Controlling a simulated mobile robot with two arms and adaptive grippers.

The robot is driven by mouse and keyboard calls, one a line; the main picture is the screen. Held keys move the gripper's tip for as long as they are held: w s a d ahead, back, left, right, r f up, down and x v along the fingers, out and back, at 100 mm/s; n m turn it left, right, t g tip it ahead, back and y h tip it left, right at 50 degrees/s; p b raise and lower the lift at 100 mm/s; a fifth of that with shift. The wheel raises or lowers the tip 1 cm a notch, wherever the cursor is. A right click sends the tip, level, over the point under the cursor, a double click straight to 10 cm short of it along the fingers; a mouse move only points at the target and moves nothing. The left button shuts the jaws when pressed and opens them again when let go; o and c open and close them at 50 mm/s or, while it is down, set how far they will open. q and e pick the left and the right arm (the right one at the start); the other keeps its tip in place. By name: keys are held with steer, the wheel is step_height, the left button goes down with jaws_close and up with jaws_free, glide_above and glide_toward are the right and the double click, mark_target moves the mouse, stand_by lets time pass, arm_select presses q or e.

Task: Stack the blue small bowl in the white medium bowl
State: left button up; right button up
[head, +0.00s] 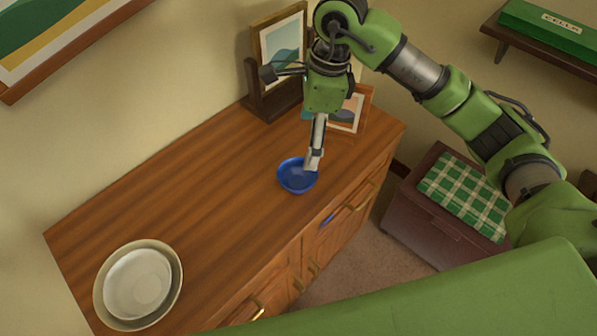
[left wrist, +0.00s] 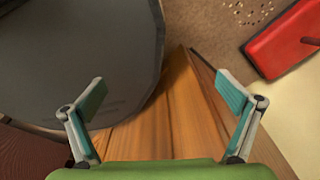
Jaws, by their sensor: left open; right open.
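The blue small bowl (head: 291,180) sits upright on the wooden cabinet top, near its front edge. My right gripper (head: 313,164) points down at the right side of this bowl. It is open, with a finger overlapping the bowl's rim in the picture; I cannot tell whether it touches. The white medium bowl (head: 138,283) stands at the left end of the cabinet, inside a larger cream bowl (head: 176,286). The white bowl looks empty. My left gripper (left wrist: 164,95) is open and empty in the left wrist view and is not seen in the head view.
The wooden cabinet top (head: 205,190) is clear between the bowls. Framed pictures (head: 281,50) stand at its back right, close to my right arm. A chest with a green checked cloth (head: 464,196) stands right of the cabinet. A red object (left wrist: 284,42) lies beyond the left gripper.

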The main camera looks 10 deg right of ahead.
steer(key=p, duration=0.1)
glide_toward(294, 181)
steer(key=shift+s+d+f, duration=0.2)
steer(key=shift+f, duration=0.3)
steer(key=shift+a+f+p, duration=0.15)
steer(key=shift+f+p, duration=0.3)
steer(key=shift+f, duration=0.15)
steer(key=f, duration=0.1)
steer(key=f+p, duration=0.1)
steer(key=f, duration=0.1)
steer(key=shift+a+f, duration=0.25)
steer(key=shift+a, duration=0.1)
steer(key=shift+w+f, duration=0.15)
steer(key=shift+f, duration=0.15)
steer(key=c, duration=1.3)
steer(key=shift+r, duration=0.1)
